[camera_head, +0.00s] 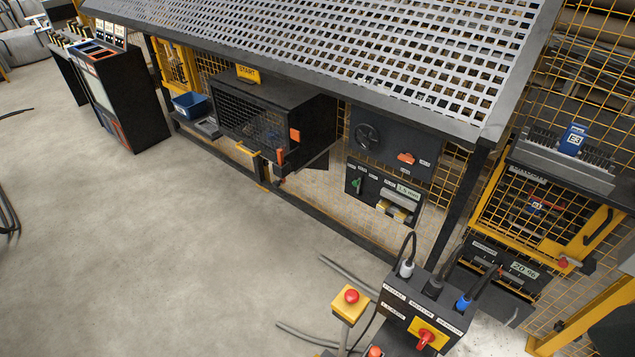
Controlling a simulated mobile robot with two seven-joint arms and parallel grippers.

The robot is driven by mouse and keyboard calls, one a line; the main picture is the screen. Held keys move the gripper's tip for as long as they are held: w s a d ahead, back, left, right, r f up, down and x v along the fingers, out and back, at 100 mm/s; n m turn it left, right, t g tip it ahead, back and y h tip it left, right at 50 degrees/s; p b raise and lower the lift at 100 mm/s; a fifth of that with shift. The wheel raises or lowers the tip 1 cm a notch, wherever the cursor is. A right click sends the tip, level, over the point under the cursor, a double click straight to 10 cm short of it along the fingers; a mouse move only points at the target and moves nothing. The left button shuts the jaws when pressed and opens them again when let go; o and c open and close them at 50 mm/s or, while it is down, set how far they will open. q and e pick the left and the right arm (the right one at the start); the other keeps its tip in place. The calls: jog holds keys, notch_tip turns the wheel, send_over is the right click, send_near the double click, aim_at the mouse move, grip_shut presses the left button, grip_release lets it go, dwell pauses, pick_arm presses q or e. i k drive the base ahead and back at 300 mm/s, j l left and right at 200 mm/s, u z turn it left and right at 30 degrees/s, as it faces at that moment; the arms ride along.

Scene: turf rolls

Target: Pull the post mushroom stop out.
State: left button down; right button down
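A red mushroom button (351,296) sits on top of a yellow box (346,310) at the bottom middle of the head view. The box stands on a thin grey post, left of a dark connector box. I cannot tell from here whether the mushroom is pressed in or out. A second red-orange button (375,351) shows at the bottom edge, partly cut off. Neither of my grippers shows in this view.
The dark connector box (398,303) carries several plugs with cables and a red rotary switch (425,338) on a yellow plate. Loose hoses lie on the floor beside the post. A caged machine (275,105) stands behind. Open concrete floor (170,250) is at left.

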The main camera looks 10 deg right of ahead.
aim_at(351, 296)
jog(key=k+l+z, duration=0.1)
jog(key=k, duration=0.4)
jog(key=k+l+z, duration=0.1)
jog(key=k, duration=0.4)
